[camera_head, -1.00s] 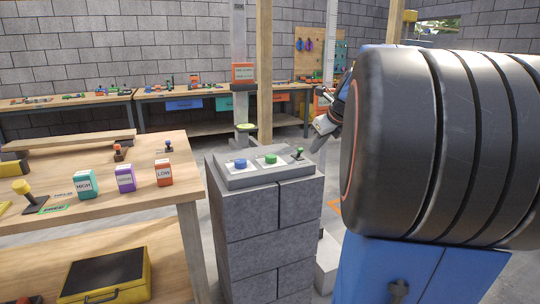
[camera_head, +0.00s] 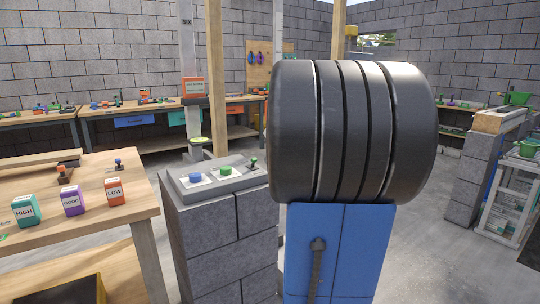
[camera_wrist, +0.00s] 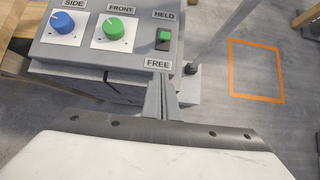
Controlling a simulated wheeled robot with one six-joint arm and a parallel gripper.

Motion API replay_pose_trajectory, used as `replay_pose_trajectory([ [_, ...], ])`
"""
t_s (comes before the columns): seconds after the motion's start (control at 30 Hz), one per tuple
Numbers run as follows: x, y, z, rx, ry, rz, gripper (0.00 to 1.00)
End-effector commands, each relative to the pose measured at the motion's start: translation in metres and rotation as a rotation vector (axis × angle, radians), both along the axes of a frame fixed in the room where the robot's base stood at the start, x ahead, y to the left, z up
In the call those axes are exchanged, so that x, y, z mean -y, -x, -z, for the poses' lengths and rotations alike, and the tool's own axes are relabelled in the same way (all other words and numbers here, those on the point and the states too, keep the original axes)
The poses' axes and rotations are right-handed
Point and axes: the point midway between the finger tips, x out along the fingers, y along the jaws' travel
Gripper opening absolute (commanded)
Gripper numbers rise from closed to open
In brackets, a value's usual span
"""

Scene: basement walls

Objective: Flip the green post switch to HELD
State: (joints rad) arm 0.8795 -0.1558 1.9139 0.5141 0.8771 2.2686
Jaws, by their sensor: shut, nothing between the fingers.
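The green post switch (camera_wrist: 164,38) is on the grey panel in the wrist view, between the HELD label above it and the FREE label below it. Its green top shows at the HELD-side end of a dark slot; its exact tilt is hard to tell. It also shows as a small upright lever in the head view (camera_head: 254,163). My gripper (camera_wrist: 161,82) is shut and empty, its tips just below the FREE label in the picture and apart from the switch. In the head view a large black ribbed shape, perhaps mine, hides my gripper.
A blue knob (camera_wrist: 63,23) marked SIDE and a green knob (camera_wrist: 114,28) marked FRONT sit left of the switch. The panel tops a grey block pillar (camera_head: 215,240). A wooden bench (camera_head: 125,220) with coloured boxes stands left. An orange floor outline (camera_wrist: 257,98) lies right.

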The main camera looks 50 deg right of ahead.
Motion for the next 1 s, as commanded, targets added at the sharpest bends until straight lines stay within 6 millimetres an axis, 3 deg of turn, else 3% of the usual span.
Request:
replay_pose_trajectory([
  [0.37, 0.009, -0.042, 0.053, -0.003, -0.001, -0.003, 0.00],
  [0.63, 0.017, -0.070, 0.040, 0.000, 0.002, -0.002, 0.00],
  [1.0, 0.018, -0.077, 0.036, 0.000, 0.001, -0.001, 0.00],
])
